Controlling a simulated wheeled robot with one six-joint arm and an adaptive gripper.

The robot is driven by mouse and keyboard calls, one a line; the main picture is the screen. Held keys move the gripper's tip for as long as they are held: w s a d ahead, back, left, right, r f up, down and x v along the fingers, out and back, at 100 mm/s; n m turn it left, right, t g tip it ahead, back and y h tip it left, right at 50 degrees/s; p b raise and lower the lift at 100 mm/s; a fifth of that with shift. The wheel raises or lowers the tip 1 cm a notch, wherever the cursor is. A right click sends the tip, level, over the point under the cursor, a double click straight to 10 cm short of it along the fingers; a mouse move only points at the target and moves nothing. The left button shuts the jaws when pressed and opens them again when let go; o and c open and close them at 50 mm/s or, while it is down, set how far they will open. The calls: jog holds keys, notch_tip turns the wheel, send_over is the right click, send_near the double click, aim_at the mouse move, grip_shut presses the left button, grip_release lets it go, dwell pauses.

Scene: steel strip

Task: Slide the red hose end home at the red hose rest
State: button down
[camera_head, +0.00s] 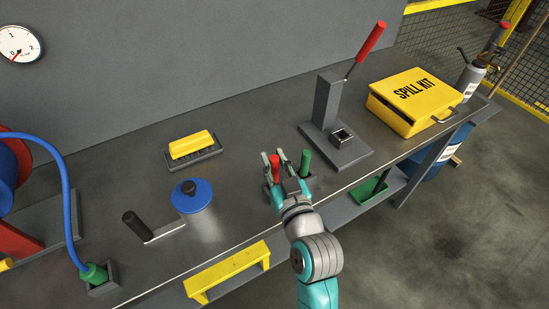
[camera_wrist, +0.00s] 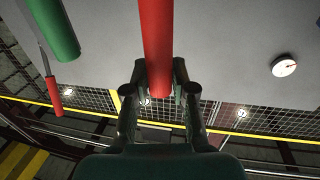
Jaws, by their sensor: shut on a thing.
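A red cylinder (camera_head: 275,169) stands between the fingers of my gripper (camera_head: 281,176) over the bench. In the wrist view the red cylinder (camera_wrist: 157,45) runs between the two fingers of my gripper (camera_wrist: 160,92), which are closed on it. I see no hose on it, and its far end is out of view there. A green cylinder (camera_head: 305,163) stands just right of my gripper in a dark holder; it also shows in the wrist view (camera_wrist: 55,28). My fingers hide most of what lies under the red cylinder, so I cannot tell whether it sits in a rest.
A blue hose (camera_head: 66,190) ends in a green fitting (camera_head: 94,274) in a dark square rest at the left. A red-handled lever stand (camera_head: 328,105) and yellow spill kit (camera_head: 414,100) are behind right. A blue-lidded pot (camera_head: 192,197) and yellow brush (camera_head: 191,144) stand left.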

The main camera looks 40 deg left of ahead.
aim_at(276, 174)
jog(key=shift+f, duration=1.65)
jog(key=c, duration=0.9)
grip_release()
jog(key=shift+d, duration=0.1)
jog(key=v, duration=1.1)
jog(key=shift+s+d, duration=0.25)
jog(key=shift+d, duration=0.05)
